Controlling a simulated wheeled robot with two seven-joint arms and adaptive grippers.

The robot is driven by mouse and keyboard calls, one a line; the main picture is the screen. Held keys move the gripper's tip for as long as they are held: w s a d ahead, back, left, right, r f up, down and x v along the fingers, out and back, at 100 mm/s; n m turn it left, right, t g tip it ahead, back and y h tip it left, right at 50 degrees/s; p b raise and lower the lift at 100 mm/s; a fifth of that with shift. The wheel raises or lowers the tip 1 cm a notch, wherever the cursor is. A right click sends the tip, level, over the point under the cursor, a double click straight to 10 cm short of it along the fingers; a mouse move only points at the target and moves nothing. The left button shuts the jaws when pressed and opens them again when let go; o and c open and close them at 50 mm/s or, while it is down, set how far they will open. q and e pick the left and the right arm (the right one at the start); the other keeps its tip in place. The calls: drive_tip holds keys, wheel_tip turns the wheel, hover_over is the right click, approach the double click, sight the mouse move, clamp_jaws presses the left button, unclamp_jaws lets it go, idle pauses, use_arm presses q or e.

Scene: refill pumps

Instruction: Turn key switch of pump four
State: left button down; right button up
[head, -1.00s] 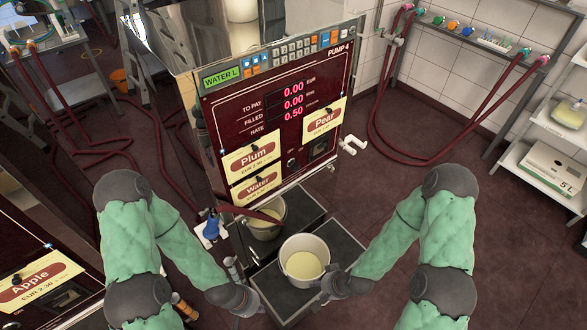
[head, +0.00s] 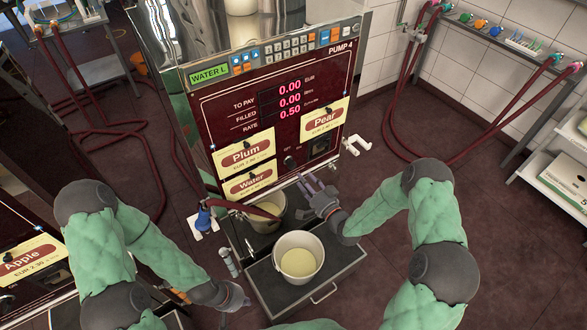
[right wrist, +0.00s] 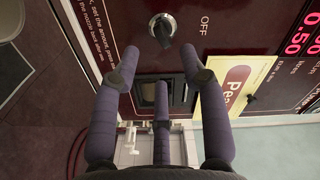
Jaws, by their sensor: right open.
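Pump four (head: 232,107) has a dark red front panel with "PUMP 4" at its top right. Its key switch (head: 290,162) is a small black knob low on the panel, right of the Plum label. In the right wrist view the key switch (right wrist: 162,28) has a silver ring and black key, with "OFF" beside it. My right gripper (head: 311,184) is open, just below and right of the switch. In the wrist view its spread fingers (right wrist: 160,56) point at the switch, with nothing between them. My left gripper (head: 238,297) is low, left of the white bucket; its fingers are too small to judge.
A white bucket (head: 298,262) with pale liquid stands on a dark tray before the pump. Another bucket (head: 264,207) stands under the hose nozzle. A white hook (head: 355,145) sticks out from the pump's right side. Red hoses (head: 421,80) hang at the right wall.

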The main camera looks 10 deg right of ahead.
sight(292, 165)
drive_tip(key=x, duration=0.7)
drive_tip(key=shift+b, duration=0.3)
clamp_jaws()
